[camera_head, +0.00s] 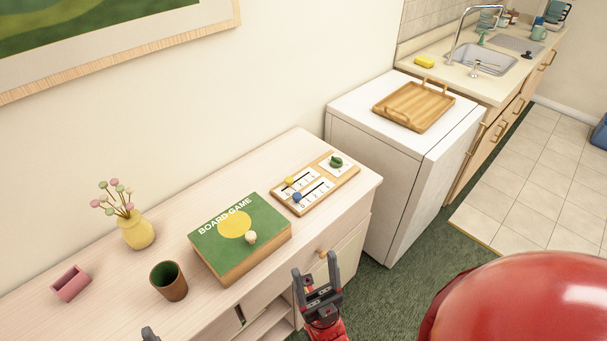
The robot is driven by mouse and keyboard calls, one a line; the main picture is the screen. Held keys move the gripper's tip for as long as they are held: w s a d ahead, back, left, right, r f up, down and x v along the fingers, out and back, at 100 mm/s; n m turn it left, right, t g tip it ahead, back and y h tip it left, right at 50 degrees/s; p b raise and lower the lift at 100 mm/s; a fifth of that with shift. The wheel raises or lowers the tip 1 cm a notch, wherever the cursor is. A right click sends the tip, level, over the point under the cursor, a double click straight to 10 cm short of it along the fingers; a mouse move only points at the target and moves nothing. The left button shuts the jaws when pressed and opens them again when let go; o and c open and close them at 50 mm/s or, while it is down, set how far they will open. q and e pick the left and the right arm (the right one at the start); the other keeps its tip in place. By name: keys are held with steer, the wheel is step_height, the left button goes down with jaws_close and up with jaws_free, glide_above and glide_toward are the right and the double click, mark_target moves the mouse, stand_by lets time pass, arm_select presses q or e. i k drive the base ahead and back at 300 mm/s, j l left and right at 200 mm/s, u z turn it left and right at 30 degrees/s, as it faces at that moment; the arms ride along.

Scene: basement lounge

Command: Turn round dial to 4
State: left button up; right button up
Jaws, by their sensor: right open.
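The round dial (337,161) is green and sits on a white plate at the far right end of a wooden control board (333,190) on the pale cabinet. Its pointer and markings are too small to read. The board also has two numbered slider tracks, one with a yellow knob (289,181) and one with a blue knob (297,197). My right gripper (315,274) is open and empty, in front of the cabinet's front edge, below the board and apart from it. Only a dark tip of my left gripper (149,334) shows at the bottom edge.
A green board game box (262,258) with a small pale piece on top lies left of the board. A white appliance (375,150) carrying a wooden tray (413,106) stands right.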

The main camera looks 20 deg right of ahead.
mark_target(335, 162)
steer(key=i+l, duration=0.1)
steer(key=l, duration=0.4)
steer(key=i+l, duration=0.1)
steer(key=l, duration=0.9)
steer(key=i+l, duration=0.15)
steer(key=l, duration=0.35)
steer(key=i+l, duration=0.1)
steer(key=l, duration=0.4)
